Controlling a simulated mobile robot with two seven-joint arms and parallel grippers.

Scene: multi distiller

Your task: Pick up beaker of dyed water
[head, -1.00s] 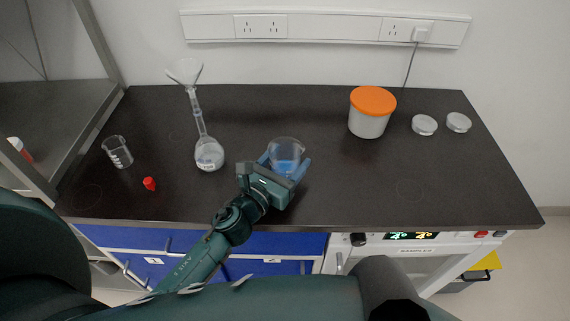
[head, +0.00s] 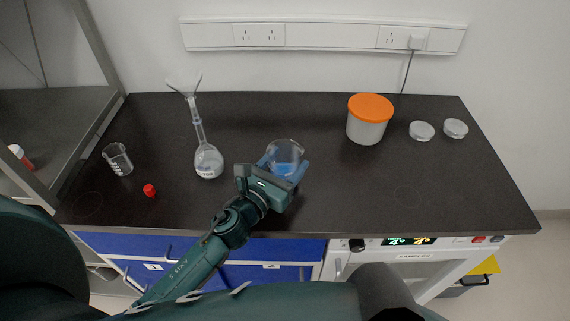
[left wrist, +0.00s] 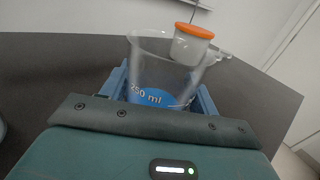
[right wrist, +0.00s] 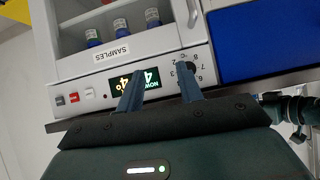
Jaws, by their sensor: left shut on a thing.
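The beaker of dyed water (head: 285,157) is clear glass with blue liquid in its lower part. It stands upright at the middle of the dark bench. My left gripper (head: 284,168) is shut on it, with one blue finger on each side. The left wrist view shows the beaker (left wrist: 160,72) with its "250 ml" mark between the fingers. I cannot tell whether its base touches the bench. My right gripper (right wrist: 158,92) shows in the right wrist view with its fingers apart and nothing between them, in front of the sample fridge's panel.
A flask with a funnel (head: 207,158) stands left of the beaker. An empty beaker (head: 118,159) and a red stopper (head: 149,190) are farther left. An orange-lidded tub (head: 367,122) and two clear dishes (head: 422,131) stand at the right. The bench's right front is clear.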

